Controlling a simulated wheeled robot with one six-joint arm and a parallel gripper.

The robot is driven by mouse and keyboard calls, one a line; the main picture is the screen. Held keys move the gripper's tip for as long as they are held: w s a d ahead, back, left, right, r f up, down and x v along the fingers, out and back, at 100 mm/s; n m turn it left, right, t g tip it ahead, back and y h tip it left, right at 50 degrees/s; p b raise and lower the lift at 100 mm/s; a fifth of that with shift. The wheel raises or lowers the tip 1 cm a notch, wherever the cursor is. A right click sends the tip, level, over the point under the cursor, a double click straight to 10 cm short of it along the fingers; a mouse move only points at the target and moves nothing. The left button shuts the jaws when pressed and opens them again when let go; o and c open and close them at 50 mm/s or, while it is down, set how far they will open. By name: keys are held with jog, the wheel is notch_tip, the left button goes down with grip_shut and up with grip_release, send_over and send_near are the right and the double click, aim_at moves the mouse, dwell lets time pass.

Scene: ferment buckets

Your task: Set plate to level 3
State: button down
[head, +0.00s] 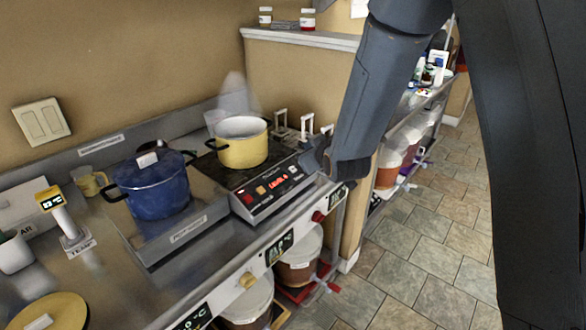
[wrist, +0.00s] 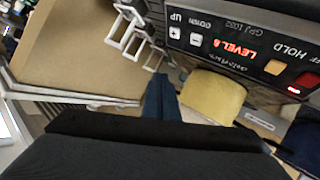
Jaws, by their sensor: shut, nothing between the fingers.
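The hot plate (head: 258,200) has a black top and a sloped front control panel. Its red display (wrist: 236,47) reads LEVEL and a digit that looks like 6, hard to read for sure. In the wrist view the panel shows a plus button (wrist: 175,32) marked UP, a minus button (wrist: 196,40) marked DOWN, a yellow HOLD button (wrist: 274,67) and a red button (wrist: 307,80). A yellow pot (head: 242,150) stands on the plate, steaming. My gripper (head: 316,158) is shut and empty by the panel's right end; its fingers (wrist: 160,88) show near the buttons, contact unclear.
A blue lidded pot (head: 152,186) stands left of the plate. A thermometer stand (head: 66,222), a yellow mug (head: 90,183) and a round yellow lid (head: 48,312) are on the counter. White-handled racks (head: 305,123) stand behind the plate. Buckets (head: 298,256) sit below the counter; the tiled floor is open at right.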

aim_at(293, 169)
jog(key=shift+w+a+f+b, duration=0.5)
jog(key=shift+f+b, duration=0.4)
jog(key=shift+f, duration=0.4)
jog(key=shift+w+a+f+b, duration=0.35)
jog(key=shift+a+f+b, duration=0.25)
jog(key=shift+f+b, duration=0.5)
jog(key=shift+w+a+f+b, duration=0.5)
jog(key=shift+f+b, duration=0.2)
jog(key=shift+f, duration=0.75)
jog(key=shift+a+f, duration=0.1)
jog(key=shift+f, duration=0.05)
jog(key=shift+w+a+f+b, duration=0.1)
jog(key=shift+f+b, duration=0.15)
jog(key=shift+b, duration=0.1)
jog(key=shift+a+f, duration=0.1)
jog(key=shift+f, duration=0.2)
jog(key=shift+d+r, duration=0.3)
jog(key=shift+r, duration=0.45)
jog(key=shift+f, duration=0.1)
dwell(0.4)
jog(key=shift+a+f, duration=0.2)
jog(key=shift+f, duration=0.1)
